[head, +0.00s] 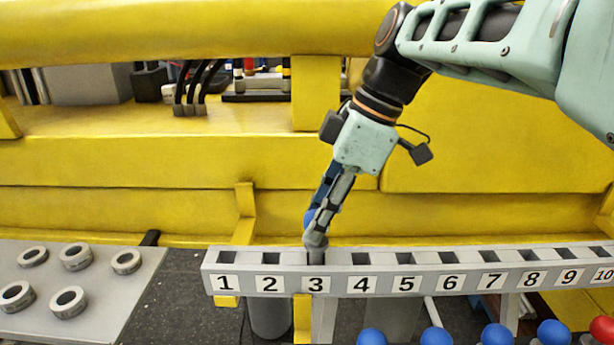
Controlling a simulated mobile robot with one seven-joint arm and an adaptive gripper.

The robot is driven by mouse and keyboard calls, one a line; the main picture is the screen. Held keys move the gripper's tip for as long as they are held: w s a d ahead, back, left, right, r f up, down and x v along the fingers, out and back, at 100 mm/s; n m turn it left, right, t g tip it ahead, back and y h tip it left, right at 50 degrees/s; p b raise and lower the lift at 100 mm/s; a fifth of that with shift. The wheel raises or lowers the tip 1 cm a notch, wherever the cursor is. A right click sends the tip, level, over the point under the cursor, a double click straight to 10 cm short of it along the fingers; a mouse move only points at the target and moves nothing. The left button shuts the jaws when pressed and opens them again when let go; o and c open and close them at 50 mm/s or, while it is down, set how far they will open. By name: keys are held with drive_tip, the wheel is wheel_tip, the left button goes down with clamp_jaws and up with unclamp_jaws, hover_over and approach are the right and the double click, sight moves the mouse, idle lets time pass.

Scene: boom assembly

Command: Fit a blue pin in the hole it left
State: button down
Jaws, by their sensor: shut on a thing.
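My gripper (316,240) points down at the grey numbered rail (340,284), right over the place marked 3. It is shut on a blue pin (309,217). Only a small blue patch of this pin shows at the left side of the fingers; the rest is hidden behind them. The fingertips cover hole 3, so I cannot tell whether the pin's lower end is in the hole or above it. Holes 1 (227,257), 2 (270,257) and 4 (361,257) show as dark, empty square openings.
Several blue balls (436,337) and a red ball (604,329) show along the bottom right edge. A grey plate (100,300) with several metal rings (69,301) lies at left. A yellow structure (480,215) stands close behind the rail. A yellow upright (246,213) rises behind holes 1 and 2.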

drive_tip(key=shift+f+b, duration=1.05)
drive_tip(key=shift+f, duration=0.35)
drive_tip(key=c, duration=1.4)
unclamp_jaws()
drive_tip(key=shift+c, duration=0.2)
drive_tip(key=shift+r, duration=0.1)
drive_tip(key=v, duration=0.7)
drive_tip(key=shift+r, duration=0.15)
drive_tip(key=shift+d, duration=0.15)
